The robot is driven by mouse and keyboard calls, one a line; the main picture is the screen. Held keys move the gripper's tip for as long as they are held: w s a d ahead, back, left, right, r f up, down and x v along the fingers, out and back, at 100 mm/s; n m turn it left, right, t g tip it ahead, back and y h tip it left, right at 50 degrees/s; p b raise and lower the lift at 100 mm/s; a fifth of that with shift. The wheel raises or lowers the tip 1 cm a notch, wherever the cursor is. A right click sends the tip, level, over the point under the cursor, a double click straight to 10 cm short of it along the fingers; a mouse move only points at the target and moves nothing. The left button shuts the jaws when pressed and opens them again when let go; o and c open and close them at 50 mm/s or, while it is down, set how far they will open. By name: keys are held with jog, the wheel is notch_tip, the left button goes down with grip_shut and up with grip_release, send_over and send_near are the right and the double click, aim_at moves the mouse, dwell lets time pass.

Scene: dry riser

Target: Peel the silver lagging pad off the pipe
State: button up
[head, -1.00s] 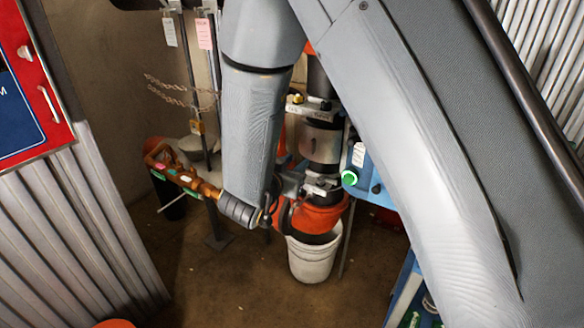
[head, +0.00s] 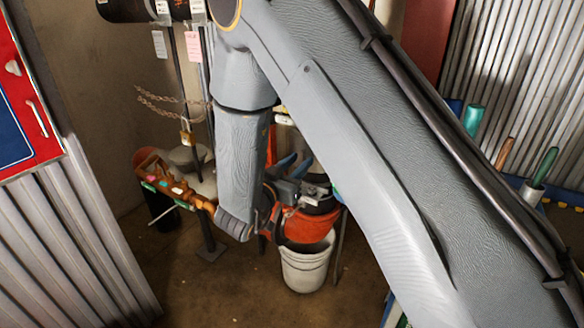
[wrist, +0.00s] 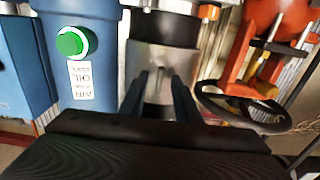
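The silver lagging pad (wrist: 162,62) wraps a dark pipe (wrist: 165,28) in the upper middle of the wrist view. My gripper (wrist: 160,78) is open, with its two blue fingers apart and pointing at the pad. The fingertips overlap the pad's lower part in the picture; I cannot tell whether they touch it. In the head view my gripper (head: 296,163) is beside the pipe, partly behind my arm. My arm hides most of the pipe and the pad there.
In the wrist view a blue cylinder with a green knob (wrist: 72,42) stands left of the pad, and a black handwheel (wrist: 248,108) with orange parts is close on the right. In the head view a white bucket (head: 305,270) stands below an orange part (head: 309,228).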

jog(key=shift+w+d, duration=0.1)
jog(key=shift+w, duration=0.05)
jog(key=shift+c, duration=0.5)
grip_shut()
jog(key=shift+s+a, duration=0.2)
jog(key=shift+s, duration=0.1)
jog(key=p+v, duration=0.3)
jog(key=v, duration=0.5)
dwell(0.5)
jog(key=shift+s+a, duration=0.1)
jog(key=shift+a, duration=0.05)
